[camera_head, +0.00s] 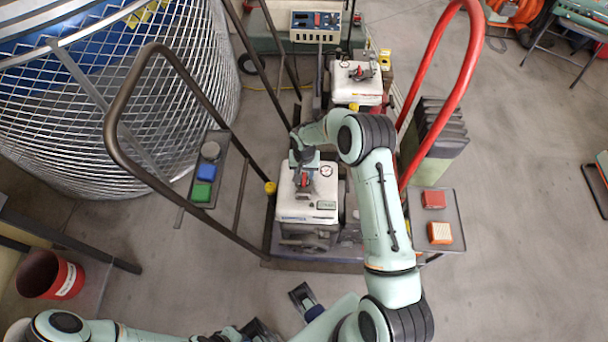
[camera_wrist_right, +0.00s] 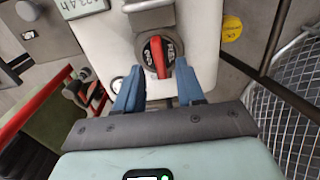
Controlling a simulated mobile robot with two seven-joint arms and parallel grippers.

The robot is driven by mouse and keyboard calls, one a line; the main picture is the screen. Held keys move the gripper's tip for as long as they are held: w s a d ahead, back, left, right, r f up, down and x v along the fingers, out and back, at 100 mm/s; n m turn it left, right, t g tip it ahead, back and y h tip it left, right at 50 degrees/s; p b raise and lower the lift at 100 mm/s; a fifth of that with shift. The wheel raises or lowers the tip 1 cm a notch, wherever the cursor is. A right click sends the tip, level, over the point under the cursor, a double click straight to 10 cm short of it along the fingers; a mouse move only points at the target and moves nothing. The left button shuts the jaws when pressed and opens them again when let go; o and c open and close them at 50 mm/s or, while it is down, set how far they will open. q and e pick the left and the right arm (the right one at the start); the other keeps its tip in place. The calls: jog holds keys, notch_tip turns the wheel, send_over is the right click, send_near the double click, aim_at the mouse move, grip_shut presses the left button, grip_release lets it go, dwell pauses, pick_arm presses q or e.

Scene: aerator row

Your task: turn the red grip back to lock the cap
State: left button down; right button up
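The red grip (camera_wrist_right: 157,57) sits on a round black cap with lettering on top of the near white unit (camera_head: 297,207). It also shows in the head view (camera_head: 304,180), partly hidden by my right gripper. My right gripper (camera_wrist_right: 158,88) is open, its two blue fingers apart at the near side of the cap. The grip lies between and just beyond the fingertips; I see no clear contact. In the head view my right gripper (camera_head: 303,165) is over the unit's top. My left gripper (camera_head: 280,312) is partly seen at the bottom edge, away from the unit.
A second white unit (camera_head: 356,82) stands behind. A brown rail (camera_head: 180,70) and a red rail (camera_head: 440,95) flank the cart. A side tray (camera_head: 208,170) holds coloured blocks; another tray (camera_head: 449,215) holds red and orange ones. A red bucket (camera_head: 50,275) is at lower left.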

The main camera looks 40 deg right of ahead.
jog(key=shift+f, duration=0.95)
jog(key=shift+c, duration=0.3)
grip_shut()
